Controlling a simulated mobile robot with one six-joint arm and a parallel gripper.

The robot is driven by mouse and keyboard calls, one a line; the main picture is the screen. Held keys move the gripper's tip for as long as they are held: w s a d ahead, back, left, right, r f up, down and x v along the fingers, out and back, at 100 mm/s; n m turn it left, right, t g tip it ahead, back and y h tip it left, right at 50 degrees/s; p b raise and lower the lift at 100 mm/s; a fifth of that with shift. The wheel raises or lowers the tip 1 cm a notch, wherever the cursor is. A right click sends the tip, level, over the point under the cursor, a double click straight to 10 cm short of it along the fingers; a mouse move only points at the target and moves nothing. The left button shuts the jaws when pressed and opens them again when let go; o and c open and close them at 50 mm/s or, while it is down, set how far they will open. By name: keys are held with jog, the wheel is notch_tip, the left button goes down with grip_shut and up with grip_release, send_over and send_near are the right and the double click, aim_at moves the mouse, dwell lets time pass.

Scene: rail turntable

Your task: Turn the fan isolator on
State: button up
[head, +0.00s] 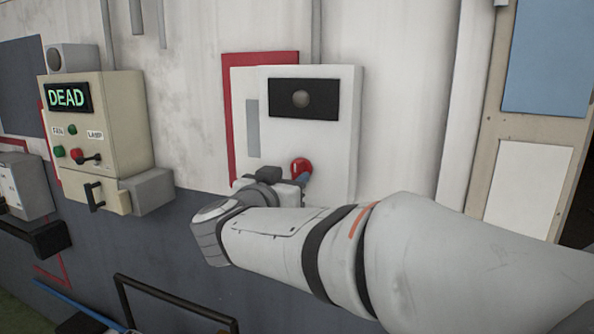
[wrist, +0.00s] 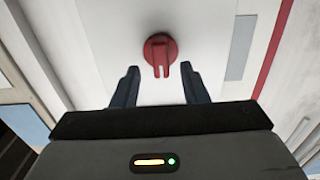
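A red rotary knob (head: 301,167) sits low on the front of a white wall box (head: 335,150). No label for the fan isolator is readable on this box. In the wrist view the knob (wrist: 160,48) has a round base and a narrow raised grip that points toward the bottom of the picture. My gripper (wrist: 160,68) is open, with one dark finger on each side of the grip and visible gaps on both sides. In the head view my gripper (head: 303,179) is at the knob, partly hidden by my wrist.
A cream control box (head: 118,120) at left has a lit "DEAD" display (head: 67,97), FAN and LAMP labels, buttons and a black lever (head: 90,159). A black rail (head: 165,297) stands low in front. A door-like panel (head: 535,185) is at right.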

aim_at(299, 171)
jog(key=shift+x, duration=1.1)
